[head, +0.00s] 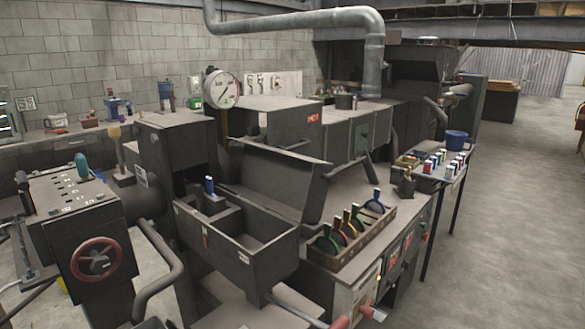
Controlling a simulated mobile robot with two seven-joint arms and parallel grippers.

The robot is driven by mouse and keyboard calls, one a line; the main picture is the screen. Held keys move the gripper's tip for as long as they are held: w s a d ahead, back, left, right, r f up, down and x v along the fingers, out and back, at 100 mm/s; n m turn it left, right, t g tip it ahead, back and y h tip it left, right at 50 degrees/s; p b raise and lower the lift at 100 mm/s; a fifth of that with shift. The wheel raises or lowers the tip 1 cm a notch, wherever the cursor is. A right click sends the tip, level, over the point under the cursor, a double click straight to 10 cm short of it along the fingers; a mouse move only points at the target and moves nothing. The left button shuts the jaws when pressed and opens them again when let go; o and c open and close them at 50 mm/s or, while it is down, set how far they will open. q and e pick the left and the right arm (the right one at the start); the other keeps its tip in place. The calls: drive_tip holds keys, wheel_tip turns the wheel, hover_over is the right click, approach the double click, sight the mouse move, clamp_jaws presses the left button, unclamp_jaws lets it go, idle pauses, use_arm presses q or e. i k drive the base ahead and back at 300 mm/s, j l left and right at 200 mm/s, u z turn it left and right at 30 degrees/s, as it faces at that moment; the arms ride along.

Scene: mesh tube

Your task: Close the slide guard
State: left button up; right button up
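The slide guard cannot be picked out with certainty. A large dark sloping metal panel (270,178) stands tilted in the middle of the head view, on the grey machine. In front of it is an open-topped dark metal trough (245,262). Inside the trough, at its left end, stands a small block with a blue-topped piece (209,186). A grey bar with a reddish tip (340,322) sticks out below the trough at the bottom edge. Neither of my grippers shows in this view.
A box with a red handwheel (97,259) stands at left. A rack of coloured-handled levers (348,232) sits on the machine's right side. A side table (455,165) holds a blue mug (456,139) and small coloured items. The floor at right (510,240) is clear.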

sight(294, 186)
drive_tip(key=i+l+u, duration=0.2)
drive_tip(key=u, duration=0.15)
drive_tip(key=i+l+u, duration=0.15)
drive_tip(key=l+u, duration=0.25)
